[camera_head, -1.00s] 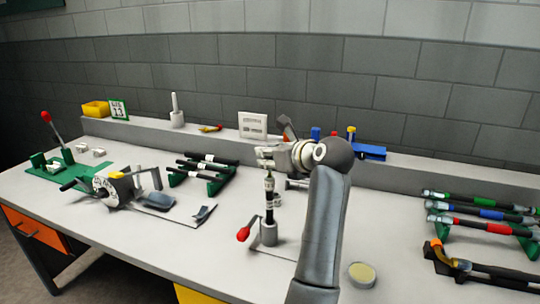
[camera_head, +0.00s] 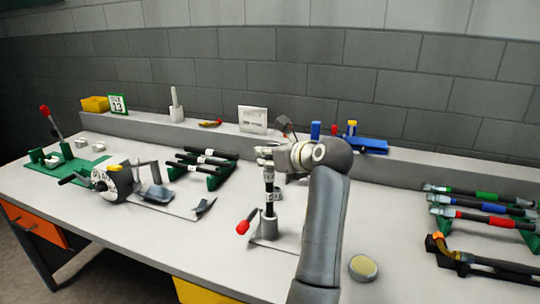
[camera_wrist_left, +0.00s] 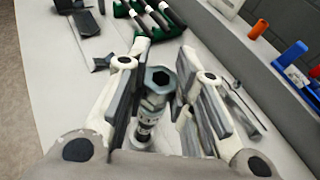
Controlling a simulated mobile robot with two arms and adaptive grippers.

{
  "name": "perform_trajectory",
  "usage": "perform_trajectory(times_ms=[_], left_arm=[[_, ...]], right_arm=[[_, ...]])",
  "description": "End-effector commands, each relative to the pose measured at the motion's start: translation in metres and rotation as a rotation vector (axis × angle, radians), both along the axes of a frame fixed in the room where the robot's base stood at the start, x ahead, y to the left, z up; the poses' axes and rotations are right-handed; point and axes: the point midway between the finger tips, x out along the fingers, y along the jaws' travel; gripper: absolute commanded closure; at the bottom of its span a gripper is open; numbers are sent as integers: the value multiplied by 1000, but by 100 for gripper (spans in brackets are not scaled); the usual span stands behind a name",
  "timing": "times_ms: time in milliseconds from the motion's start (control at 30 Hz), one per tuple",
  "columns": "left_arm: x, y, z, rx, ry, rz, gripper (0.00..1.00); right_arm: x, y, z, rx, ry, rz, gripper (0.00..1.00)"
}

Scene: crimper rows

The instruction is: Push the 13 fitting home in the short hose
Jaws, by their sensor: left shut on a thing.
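The short hose (camera_head: 269,199) is black with a white label and stands upright in a grey round holder (camera_head: 268,228) with a red-tipped lever (camera_head: 243,227). The silver fitting (camera_wrist_left: 158,79) has a hex top with a dark bore. It sits at the hose's upper end, in line with it. My left gripper (camera_head: 266,157) is shut on the fitting, its fingers on both sides of it in the wrist view (camera_wrist_left: 156,92). The fingers partly hide the joint, so I cannot tell how deep the fitting sits. My right gripper is not in view.
A crimper (camera_head: 115,180) with a crank stands at left, with a rack of black hoses (camera_head: 203,164) behind. Colour-banded hoses (camera_head: 480,205) lie on a rack at right. A round tin (camera_head: 363,268) is at the front. A 13 card (camera_head: 118,105) stands on the back ledge.

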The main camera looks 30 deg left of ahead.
Motion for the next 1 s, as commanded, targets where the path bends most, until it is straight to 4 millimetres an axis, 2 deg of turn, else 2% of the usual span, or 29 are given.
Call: perform_trajectory(times_ms=[133, 167, 333, 733, 1000], left_arm=[[1, -4, -5, -7, 0, -6, 100], [1, -4, -4, -7, 0, -6, 73], [1, -4, -4, -8, 0, -7, 52], [1, -4, 0, -8, 2, -7, 52], [1, -3, 35, -4, 1, -5, 52]], right_arm=[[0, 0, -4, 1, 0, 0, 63], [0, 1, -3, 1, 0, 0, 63], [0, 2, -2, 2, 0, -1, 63], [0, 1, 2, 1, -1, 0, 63], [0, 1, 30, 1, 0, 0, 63]])
